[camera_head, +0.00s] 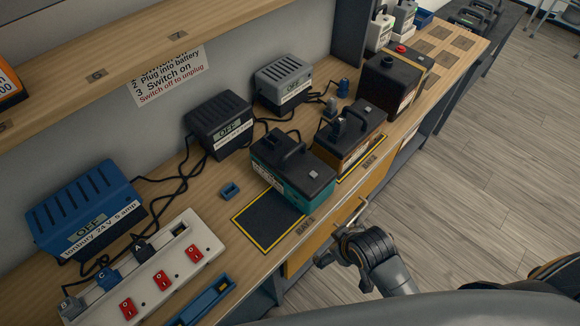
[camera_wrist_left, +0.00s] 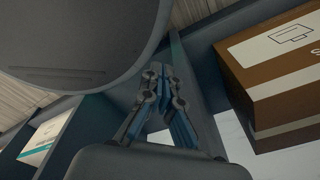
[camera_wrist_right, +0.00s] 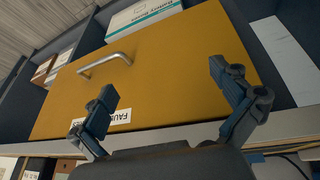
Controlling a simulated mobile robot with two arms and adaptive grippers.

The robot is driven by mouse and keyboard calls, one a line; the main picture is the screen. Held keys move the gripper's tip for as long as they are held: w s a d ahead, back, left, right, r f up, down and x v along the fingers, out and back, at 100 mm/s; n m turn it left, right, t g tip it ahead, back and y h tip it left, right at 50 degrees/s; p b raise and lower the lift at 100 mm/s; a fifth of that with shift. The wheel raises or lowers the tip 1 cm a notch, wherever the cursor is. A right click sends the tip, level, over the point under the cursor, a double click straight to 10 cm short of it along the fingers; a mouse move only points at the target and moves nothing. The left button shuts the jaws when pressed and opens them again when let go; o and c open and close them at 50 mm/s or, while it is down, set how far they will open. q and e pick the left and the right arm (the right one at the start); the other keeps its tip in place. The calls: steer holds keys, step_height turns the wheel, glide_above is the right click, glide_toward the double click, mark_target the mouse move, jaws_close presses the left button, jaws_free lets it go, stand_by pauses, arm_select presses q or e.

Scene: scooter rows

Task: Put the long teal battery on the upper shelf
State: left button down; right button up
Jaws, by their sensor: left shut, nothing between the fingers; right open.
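The long teal battery (camera_head: 296,183), with a black top and handle, stands on the bench at the back edge of a black, yellow-edged bay mat (camera_head: 262,222). The upper shelf (camera_head: 140,52) is a wooden board along the wall, with numbered places. My right gripper (camera_head: 337,247) is in front of the bench edge, below and apart from the battery. In the right wrist view, my right gripper (camera_wrist_right: 162,82) is open and empty, facing a yellow drawer front (camera_wrist_right: 165,75). My left gripper (camera_wrist_left: 161,75) is shut and empty in its wrist view, away from the battery.
A brown-orange battery (camera_head: 350,137) stands on the neighbouring mat. Grey, black and blue chargers (camera_head: 85,208) with cables line the wall. A white switch strip (camera_head: 150,275) lies in front. A brown carton (camera_wrist_left: 275,75) is near my left gripper. An orange box (camera_head: 8,85) occupies the shelf's left end.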

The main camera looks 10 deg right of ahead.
steer(key=w+a+r+n+t+y, duration=0.1)
steer(key=w+a+r+n+y, duration=0.2)
steer(key=r+n, duration=0.45)
steer(key=w+a+r+n+t, duration=0.1)
steer(key=w+a+r+n, duration=0.1)
steer(key=a+r+n, duration=0.4)
steer(key=w+a+r+n+t+y, duration=0.2)
steer(key=w+r+n, duration=0.1)
steer(key=r+n, duration=0.6)
steer(key=n+g, duration=0.1)
steer(key=n, duration=1.4)
glide_toward(296, 162)
steer(key=shift+s+r+h, duration=0.4)
steer(key=shift+s+r, duration=0.25)
steer(key=shift+w+d+f, duration=0.1)
steer(key=shift+w+f, duration=0.05)
steer(key=shift+w, duration=0.05)
steer(key=x, duration=0.8)
steer(key=shift+w+a+f+p, duration=0.25)
steer(key=shift+a+f+p, duration=0.05)
steer(key=x, duration=0.4)
steer(key=shift+w+a, duration=0.15)
arm_select(q)
steer(key=shift+w+d+r, duration=0.4)
steer(key=shift+w+r, duration=0.05)
steer(key=shift+r, duration=0.15)
